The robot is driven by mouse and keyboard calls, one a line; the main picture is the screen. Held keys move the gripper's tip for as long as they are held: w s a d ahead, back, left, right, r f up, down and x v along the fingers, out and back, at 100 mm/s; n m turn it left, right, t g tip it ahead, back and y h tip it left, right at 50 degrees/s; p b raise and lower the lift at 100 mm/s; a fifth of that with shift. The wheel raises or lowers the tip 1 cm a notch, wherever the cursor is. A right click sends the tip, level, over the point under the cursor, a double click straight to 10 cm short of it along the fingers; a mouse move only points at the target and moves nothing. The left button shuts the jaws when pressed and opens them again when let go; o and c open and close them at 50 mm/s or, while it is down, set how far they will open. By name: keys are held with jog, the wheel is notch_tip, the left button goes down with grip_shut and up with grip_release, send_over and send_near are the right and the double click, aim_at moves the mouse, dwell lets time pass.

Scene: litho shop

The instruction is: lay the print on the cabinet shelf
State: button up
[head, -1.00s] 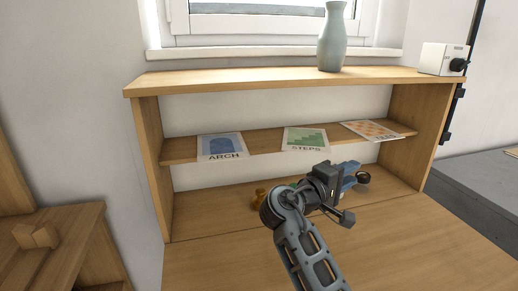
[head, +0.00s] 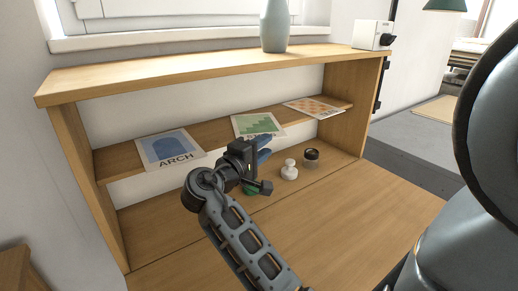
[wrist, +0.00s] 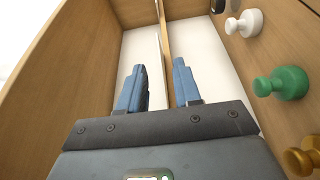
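Three prints lie on the cabinet's middle shelf (head: 112,161): a blue ARCH print (head: 170,149) at left, a green STEPS print (head: 256,124) in the middle, and an orange patterned print (head: 318,107) at right. They lie side by side, apart, with front edges over the shelf's lip. My gripper (head: 264,150) is in front of the cabinet, just below the STEPS print in the picture.
A vase (head: 274,25) and white box (head: 372,35) stand on top. The wooden surface in front is clear.

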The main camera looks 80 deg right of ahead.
aim_at(277, 137)
jog(key=p+x, duration=0.1)
jog(key=x, duration=0.5)
jog(key=shift+s+d, duration=0.15)
jog(key=shift+d, duration=0.1)
grip_shut()
